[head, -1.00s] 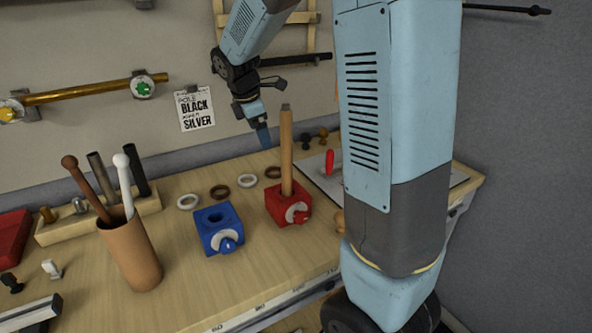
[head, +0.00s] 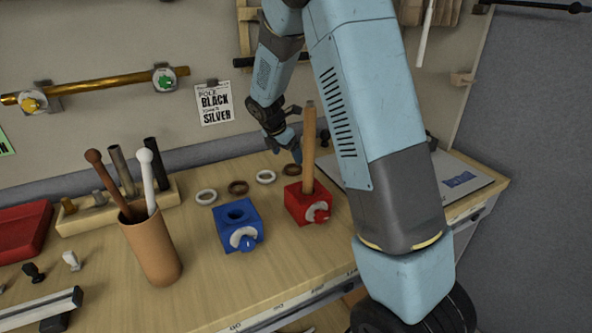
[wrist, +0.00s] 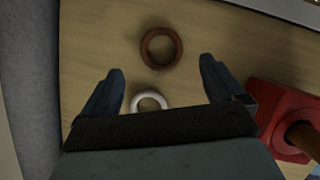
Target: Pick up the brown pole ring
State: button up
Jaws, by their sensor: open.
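In the head view my gripper (head: 284,146) hangs just behind and above the right-end brown ring. Its height above the table is hard to tell.
A white ring (wrist: 150,103) lies partly hidden under my gripper. The red block (head: 307,203) with an upright wooden pole (head: 310,150) stands close at the right. A blue block (head: 240,227) and a brown cup (head: 150,250) stand to the left.

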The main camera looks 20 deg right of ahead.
aim_at(291, 164)
jog(key=shift+x, duration=3.05)
jog(key=shift+c, duration=0.2)
jog(key=shift+s+a, duration=0.1)
jog(key=c, duration=1.1)
